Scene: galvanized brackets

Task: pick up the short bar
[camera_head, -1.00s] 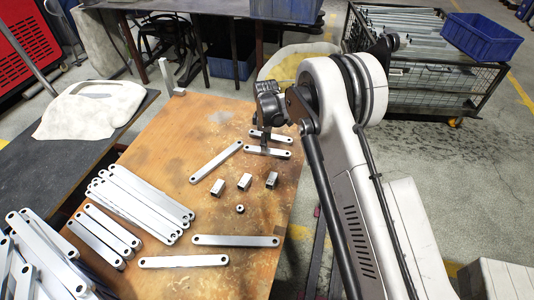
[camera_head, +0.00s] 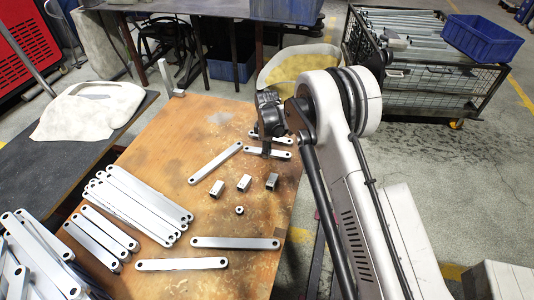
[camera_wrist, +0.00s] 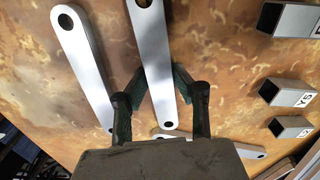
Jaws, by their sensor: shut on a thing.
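Two short grey bars with a dark hole near each end lie near the table's far right edge. The nearer short bar (camera_head: 281,154) is partly hidden by my gripper (camera_head: 266,152) in the head view. In the wrist view my gripper (camera_wrist: 157,80) is shut on this bar (camera_wrist: 154,45), with one finger at each side. I cannot tell any gap between the bar and the table. The other short bar (camera_head: 283,140) lies beyond it, and shows to the left in the wrist view (camera_wrist: 82,60), apart from the fingers.
A longer bar (camera_head: 215,162) lies left of my gripper; three short square tubes (camera_head: 244,183) and a small nut (camera_head: 240,210) lie nearer. Two long bars (camera_head: 235,243) lie at the front. Stacked bars (camera_head: 140,205) cover the table's left side. Bare table (camera_head: 185,125) shows at far left.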

